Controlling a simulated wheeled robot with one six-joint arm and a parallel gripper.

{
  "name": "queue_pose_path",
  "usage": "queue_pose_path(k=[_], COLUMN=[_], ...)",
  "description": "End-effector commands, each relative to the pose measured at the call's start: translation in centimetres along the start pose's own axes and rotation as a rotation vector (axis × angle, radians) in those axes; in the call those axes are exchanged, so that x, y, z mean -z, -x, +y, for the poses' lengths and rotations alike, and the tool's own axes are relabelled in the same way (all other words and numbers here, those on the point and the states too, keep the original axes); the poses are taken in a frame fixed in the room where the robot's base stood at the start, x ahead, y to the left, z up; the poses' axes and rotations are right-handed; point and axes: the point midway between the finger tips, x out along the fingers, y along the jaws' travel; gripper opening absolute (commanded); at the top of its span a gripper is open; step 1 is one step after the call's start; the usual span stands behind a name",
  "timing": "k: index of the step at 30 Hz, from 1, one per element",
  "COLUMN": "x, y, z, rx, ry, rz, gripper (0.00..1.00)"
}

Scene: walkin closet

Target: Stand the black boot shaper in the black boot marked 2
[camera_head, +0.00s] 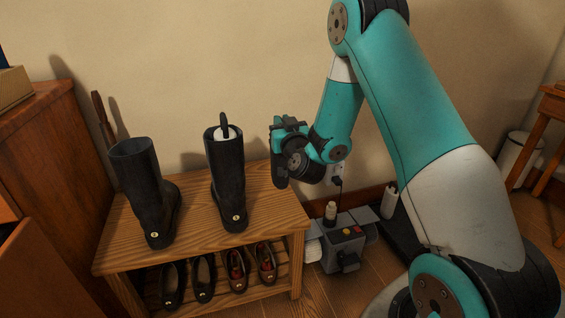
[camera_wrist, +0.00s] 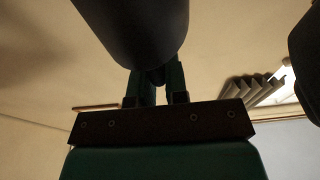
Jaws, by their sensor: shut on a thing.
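Two tall black boots stand upright on the wooden bench, a left one (camera_head: 143,187) and a right one (camera_head: 227,180). Each has a small round tag near the toe, too small to read, so I cannot tell which is marked 2. The left boot's top is open, with nothing seen standing in it. A white piece with a dark handle (camera_head: 224,127) sticks out of the right boot. My gripper (camera_head: 277,142) is right of the boots, shut on the black boot shaper (camera_head: 279,170), which hangs down. In the wrist view the shaper (camera_wrist: 138,25) is a large dark rounded body between my fingers (camera_wrist: 160,78).
The bench (camera_head: 187,238) has a lower shelf with several dark shoes (camera_head: 204,277). A wooden cabinet (camera_head: 45,160) stands close at left. The wall is close behind.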

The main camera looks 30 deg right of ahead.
Motion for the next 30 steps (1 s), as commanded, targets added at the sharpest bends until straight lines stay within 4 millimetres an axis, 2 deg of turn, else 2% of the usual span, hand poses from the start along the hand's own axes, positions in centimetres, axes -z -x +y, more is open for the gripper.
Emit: queue_pose_path(k=[1, 8, 15, 27, 28, 30], x=[-1.4, -2.8, -6.4, -6.9, -6.9, -6.8], y=[0.2, 0.4, 1.0, 1.1, 1.1, 1.1], z=[0.0, 0.2, 0.2, 0.2, 0.2, 0.2], rx=[0.000, -0.002, -0.002, -0.002, -0.002, -0.002], ry=[-0.001, 0.000, 0.000, 0.000, 0.000, 0.000], rz=[0.002, 0.002, 0.001, 0.002, 0.002, 0.001], gripper=[0.00, 0.00, 0.00, 0.00, 0.16, 0.33])
